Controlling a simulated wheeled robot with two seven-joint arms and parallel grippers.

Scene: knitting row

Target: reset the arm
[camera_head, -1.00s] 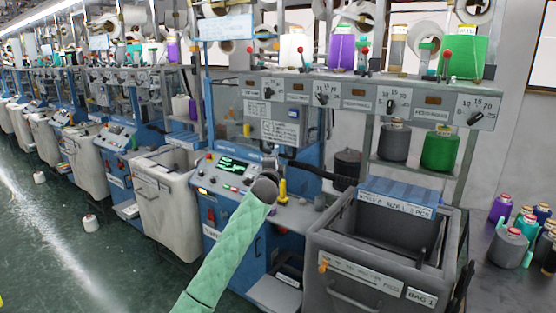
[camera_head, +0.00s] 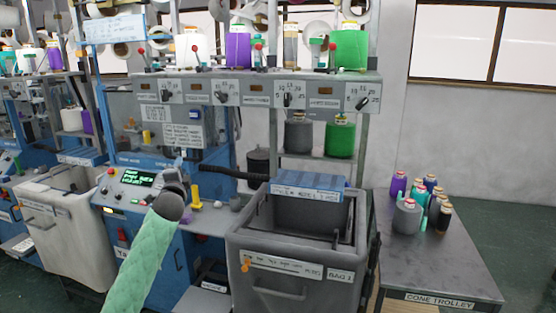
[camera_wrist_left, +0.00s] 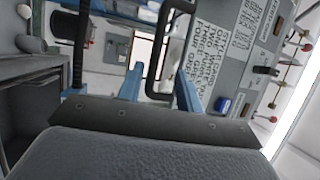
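My left arm, in a green quilted sleeve, comes up from the bottom left in the head view. Its dark grey wrist end (camera_head: 170,203) is in front of the blue knitting machine's control panel (camera_head: 138,180). In the left wrist view the two blue fingers of my left gripper (camera_wrist_left: 157,62) stand apart with nothing held between them. In the head view the fingers are too small and too hidden by the wrist to make out. My right arm and gripper are not in view.
A grey bin labelled BAG 1 (camera_head: 285,285) stands right of the arm. A cone trolley (camera_head: 440,268) holding several yarn cones is further right. A pale bin (camera_head: 75,240) is at the left. A rail with dials (camera_head: 255,92) runs above. Green floor (camera_head: 520,225) is clear at the right.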

